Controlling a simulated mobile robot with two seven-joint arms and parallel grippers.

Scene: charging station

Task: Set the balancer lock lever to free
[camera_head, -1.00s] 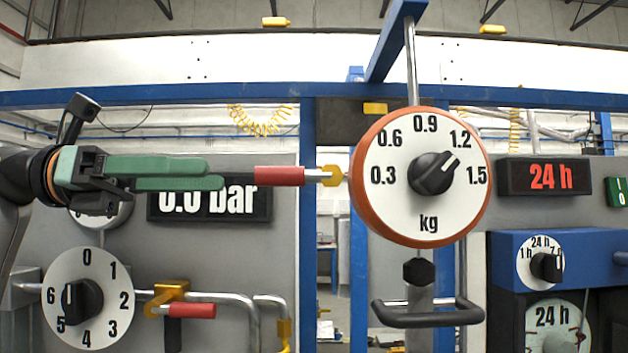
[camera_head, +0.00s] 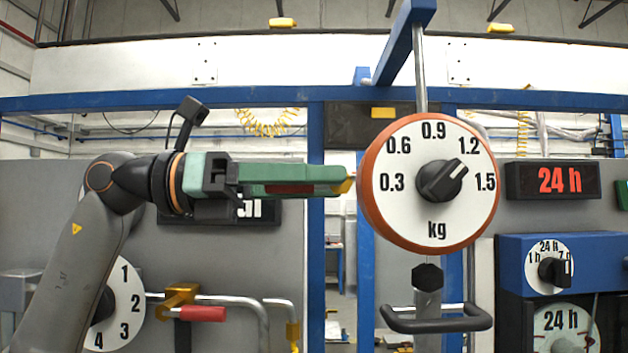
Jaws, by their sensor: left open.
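The balancer (camera_head: 432,218) hangs at the centre right, an orange-rimmed round body with a white kg dial and a black knob turned between 1.2 and 1.5. Its lock lever points left from the rim, roughly level. Only part of the red grip (camera_head: 290,188) and the yellow hub end (camera_head: 349,184) show; my fingers hide the rest. My left gripper (camera_head: 342,181) is open, with its green fingers stretched along the lever, and the red grip shows between them. The fingertips are close to the rim; I cannot tell whether they touch. My right gripper is out of view.
A bar display (camera_head: 262,212) is partly behind my left arm. A lower valve with a red handle (camera_head: 203,314) and pipes stands below it. A blue timer box (camera_head: 510,250) is at the right. A black handle (camera_head: 437,323) hangs under the balancer.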

